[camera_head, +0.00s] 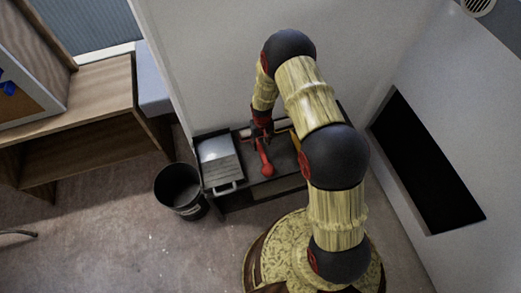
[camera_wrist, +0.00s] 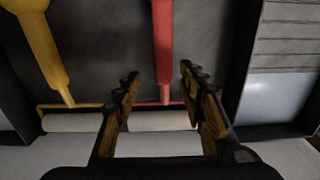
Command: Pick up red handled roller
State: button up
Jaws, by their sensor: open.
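The red handled roller lies on a dark cart shelf; its red handle (camera_head: 265,160) points toward the front in the head view. In the wrist view the red handle (camera_wrist: 163,45) runs down to a thin red frame and a pale roller sleeve (camera_wrist: 160,121). My gripper (camera_wrist: 158,80) is open, its two fingers on either side of the red handle's lower end and thin neck. I cannot tell whether they touch it. In the head view my gripper (camera_head: 262,132) is small and partly hides the roller's far end.
A yellow handled roller (camera_wrist: 42,45) lies beside the red one, with its own pale sleeve (camera_wrist: 72,122). A metal box (camera_head: 217,160) sits at the left of the dark cart (camera_head: 235,203). A black bucket (camera_head: 180,190) stands on the floor to the left. White walls close in behind and right.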

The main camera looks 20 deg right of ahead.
aim_at(260, 147)
jog(key=f, duration=0.1)
jog(key=f+b, duration=0.1)
jog(key=f, duration=0.2)
jog(key=shift+a+f+b, duration=0.3)
jog(key=shift+b, duration=0.1)
jog(key=shift+c, duration=0.8)
jog(key=shift+s, duration=0.1)
grip_shut()
